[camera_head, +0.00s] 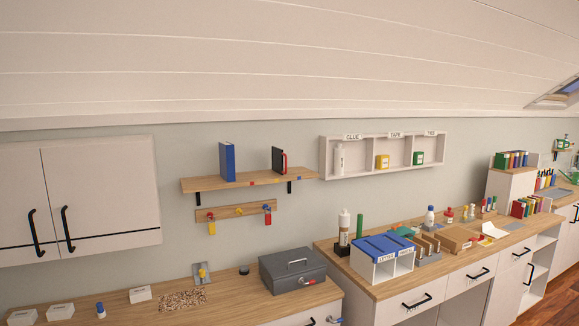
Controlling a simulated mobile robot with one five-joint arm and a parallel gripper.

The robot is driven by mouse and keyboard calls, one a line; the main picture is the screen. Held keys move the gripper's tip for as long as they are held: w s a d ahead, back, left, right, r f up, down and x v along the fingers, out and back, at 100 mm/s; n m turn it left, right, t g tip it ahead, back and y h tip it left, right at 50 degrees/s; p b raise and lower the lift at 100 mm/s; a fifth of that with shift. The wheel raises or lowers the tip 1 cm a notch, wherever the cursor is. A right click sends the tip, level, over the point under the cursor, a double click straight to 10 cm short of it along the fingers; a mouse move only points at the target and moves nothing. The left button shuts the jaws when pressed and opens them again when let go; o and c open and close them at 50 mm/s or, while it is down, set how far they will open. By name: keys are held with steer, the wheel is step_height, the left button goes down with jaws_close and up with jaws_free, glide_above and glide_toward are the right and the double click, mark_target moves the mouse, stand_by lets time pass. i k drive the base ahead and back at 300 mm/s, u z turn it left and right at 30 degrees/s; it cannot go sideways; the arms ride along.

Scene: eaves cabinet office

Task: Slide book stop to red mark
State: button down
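A wooden wall shelf (205,185) hangs left of centre. A tall blue book or binder (227,162) stands upright near its left end. A dark upright piece with a red part on its right side (279,160), likely the book stop, stands further right on the shelf, apart from the blue one. Small coloured marks line the shelf's front edge; a red mark (251,183) lies between the two upright things, with a yellowish one and another to its right. My gripper is not in view.
Below the shelf is a hook rail (225,214) with coloured hanging items. A grey metal box (291,271) stands on the left counter (235,303). A white cubby unit (350,137) hangs right of the shelf; a closed white cabinet (100,190) hangs left. The right counter is crowded.

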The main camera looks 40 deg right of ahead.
mark_target(277, 165)
steer(key=i, duration=0.9)
